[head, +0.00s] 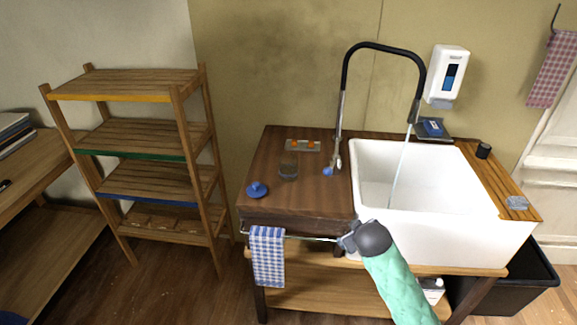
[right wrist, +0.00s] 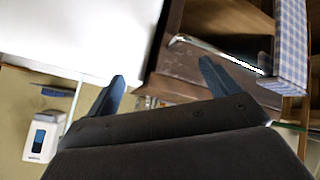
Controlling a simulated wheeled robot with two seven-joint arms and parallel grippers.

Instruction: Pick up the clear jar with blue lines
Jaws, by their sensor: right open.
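A clear jar (head: 288,166) stands on the left part of the dark wooden counter (head: 265,160) in the head view. It is small there, and I cannot make out its blue lines. My right gripper (head: 347,242) is at the counter's front edge, by the towel rail, in front of and to the right of the jar. In the right wrist view its two fingers (right wrist: 162,72) are spread apart with nothing between them. I cannot pick out the jar in that view. My left gripper is not in view.
A blue lid-like piece (head: 257,190) lies near the jar, and a small tray (head: 302,146) with orange items sits behind it. A white sink (head: 440,238) with running tap (head: 385,46) is to the right. A checked towel (head: 267,256) hangs on the front rail.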

